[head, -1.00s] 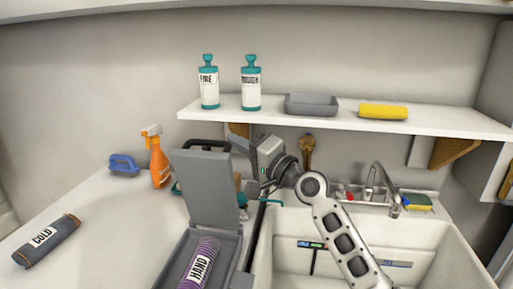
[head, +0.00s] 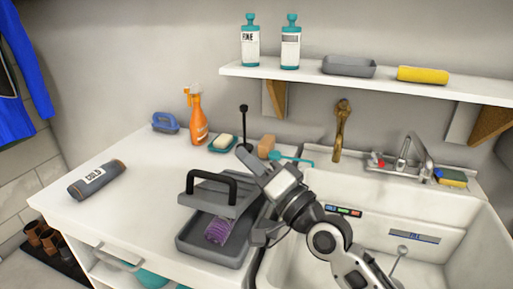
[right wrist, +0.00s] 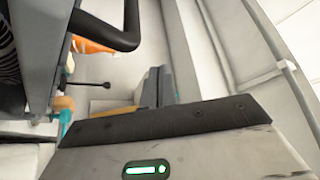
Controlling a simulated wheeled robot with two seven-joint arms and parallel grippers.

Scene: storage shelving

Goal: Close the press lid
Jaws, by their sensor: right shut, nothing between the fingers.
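The grey press stands near the counter's right end in the head view. Its lid (head: 240,204), with a black handle (head: 212,177) on top, is lowered partway over the grey base (head: 197,252). A gap between them shows a purple roll (head: 217,231) lying in the base. My right gripper (head: 246,158) is shut and empty at the lid's right side, above its far edge; whether it touches the lid is unclear. In the right wrist view, the closed fingers (right wrist: 159,86) are beside the handle (right wrist: 122,30). My left gripper is out of view.
A white sink (head: 410,226) lies to the right. A grey COLD roll (head: 97,180) lies on the left counter. An orange spray bottle (head: 195,118) and a soap dish (head: 222,144) stand behind the press. A shelf (head: 375,80) with bottles hangs above.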

